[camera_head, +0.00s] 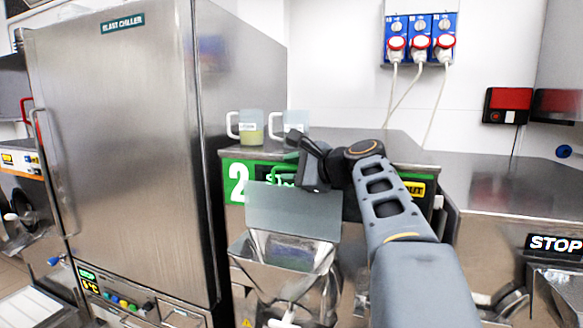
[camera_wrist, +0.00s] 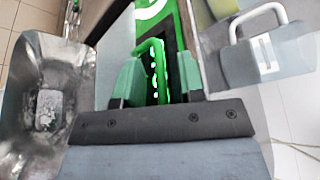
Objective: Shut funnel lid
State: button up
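The funnel (camera_head: 283,262) is a shiny metal hopper on the front of the machine marked 2. Its flat, greyish translucent lid (camera_head: 292,211) stands raised behind the opening, so the funnel is open. My gripper (camera_head: 299,158) is just above the lid's top edge, close to the machine's front. In the wrist view the funnel (camera_wrist: 45,110) is at the left, with a pale lump inside. The lid (camera_wrist: 117,50) shows as a narrow grey strip beside the left finger.
Two jugs, one holding something greenish (camera_head: 251,126) and one pale (camera_head: 295,121), stand on the machine top behind my gripper. A tall blast chiller (camera_head: 125,150) is close on the left. A steel counter (camera_head: 515,180) is clear at the right.

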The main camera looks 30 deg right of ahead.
jog(key=shift+c, duration=0.2)
grip_shut()
dwell(0.4)
